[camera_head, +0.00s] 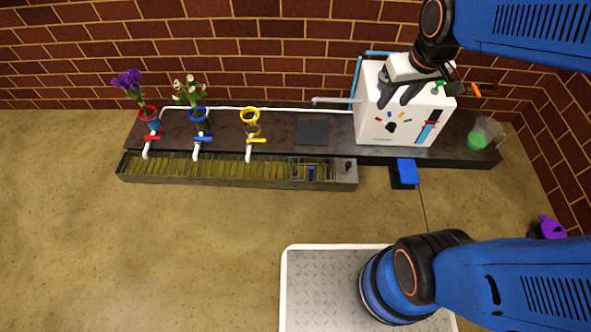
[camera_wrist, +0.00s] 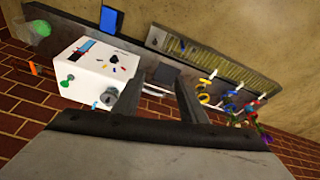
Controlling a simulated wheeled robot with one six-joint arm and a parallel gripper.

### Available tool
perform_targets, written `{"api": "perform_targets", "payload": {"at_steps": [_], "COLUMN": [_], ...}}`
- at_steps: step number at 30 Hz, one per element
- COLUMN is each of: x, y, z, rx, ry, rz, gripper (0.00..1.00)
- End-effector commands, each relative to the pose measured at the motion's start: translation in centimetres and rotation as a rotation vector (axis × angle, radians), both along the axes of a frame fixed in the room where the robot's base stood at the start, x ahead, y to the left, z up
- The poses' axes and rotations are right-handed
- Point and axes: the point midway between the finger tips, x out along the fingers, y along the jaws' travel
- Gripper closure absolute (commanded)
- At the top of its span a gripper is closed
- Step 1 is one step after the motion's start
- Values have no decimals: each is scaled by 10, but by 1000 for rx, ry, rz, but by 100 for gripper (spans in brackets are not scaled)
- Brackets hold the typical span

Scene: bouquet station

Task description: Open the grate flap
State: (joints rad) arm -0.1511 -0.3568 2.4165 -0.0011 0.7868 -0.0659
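A long trough with a slatted yellowish grate (camera_head: 215,168) runs along the front of the dark counter; it also shows upside down in the wrist view (camera_wrist: 215,57). At its right end is a darker section (camera_head: 332,172) with a small blue piece (camera_head: 311,173), perhaps the flap; its lid position is too small to tell. My gripper (camera_head: 396,98) is in front of the white box, up and to the right of the trough end, apart from the grate. In the wrist view its two dark fingers (camera_wrist: 172,75) stand apart with nothing between them.
The white box (camera_head: 385,122) with dials stands on the counter (camera_head: 290,128). Left are red, blue and yellow taps (camera_head: 256,140) with matching rings, two holding flowers. A blue pedal-like piece (camera_head: 405,171) is right of the trough. Green contents fill a clear vessel (camera_head: 478,138).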

Motion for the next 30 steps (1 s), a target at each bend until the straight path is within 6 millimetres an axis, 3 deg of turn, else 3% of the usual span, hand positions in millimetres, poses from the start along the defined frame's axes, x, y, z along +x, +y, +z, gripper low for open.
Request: {"api": "perform_targets", "payload": {"at_steps": [15,23,30], "x": [96,130,152], "y": [72,114,153], "z": [-88,-148,-212], "rx": [-32,-52,-70], "ry": [95,139,180], "rz": [170,255,334], "gripper": [62,62,62]}}
